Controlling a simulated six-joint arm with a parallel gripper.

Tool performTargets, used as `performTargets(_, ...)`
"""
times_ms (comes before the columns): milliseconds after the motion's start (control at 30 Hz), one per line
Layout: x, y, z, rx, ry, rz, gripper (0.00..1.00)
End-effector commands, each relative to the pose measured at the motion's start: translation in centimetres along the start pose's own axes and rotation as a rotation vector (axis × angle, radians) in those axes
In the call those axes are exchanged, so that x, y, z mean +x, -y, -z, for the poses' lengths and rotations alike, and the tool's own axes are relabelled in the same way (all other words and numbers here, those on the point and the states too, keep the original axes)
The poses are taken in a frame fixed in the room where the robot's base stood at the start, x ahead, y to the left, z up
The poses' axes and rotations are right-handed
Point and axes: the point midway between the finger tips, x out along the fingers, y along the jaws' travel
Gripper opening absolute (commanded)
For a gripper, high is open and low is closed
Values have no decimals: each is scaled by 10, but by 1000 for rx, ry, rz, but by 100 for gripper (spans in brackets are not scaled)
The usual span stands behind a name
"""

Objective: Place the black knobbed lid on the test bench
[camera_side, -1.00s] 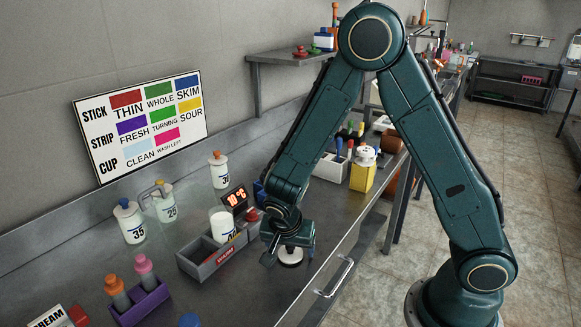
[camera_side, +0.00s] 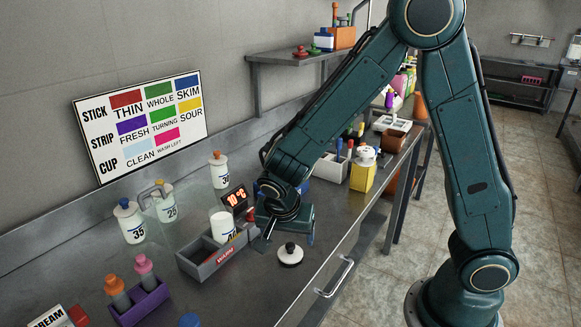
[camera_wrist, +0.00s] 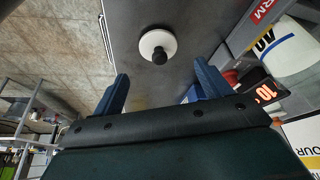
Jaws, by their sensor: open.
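The black knobbed lid (camera_side: 290,254), a pale disc with a black knob on top, lies flat on the bare metal test bench (camera_side: 258,292), knob up, right of the grey WARM tray. In the wrist view the lid (camera_wrist: 158,45) sits ahead of my fingertips, with nothing touching it. My gripper (camera_side: 289,236) is open and empty above the bench, just behind the lid in the side view. Its two blue fingers (camera_wrist: 160,72) stand wide apart in the wrist view.
The WARM tray (camera_side: 217,262) holds a white cup (camera_side: 222,226) beside a red-digit display (camera_side: 236,198). A purple holder (camera_side: 142,302) with bottles is at front left. A yellow container (camera_side: 363,172) and a white caddy (camera_side: 331,168) stand farther back. Bench around the lid is clear.

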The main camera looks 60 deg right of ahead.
Motion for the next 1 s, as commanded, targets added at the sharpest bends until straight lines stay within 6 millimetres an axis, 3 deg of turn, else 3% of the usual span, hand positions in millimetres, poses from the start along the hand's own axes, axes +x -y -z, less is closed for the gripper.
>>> performTargets(200, -32, 1, 0, -1, 0, 4, 77)
performTargets(400, -52, 1, 0, -1, -2, 2, 77)
performTargets(1000, -59, 0, 0, 0, -1, -1, 77)
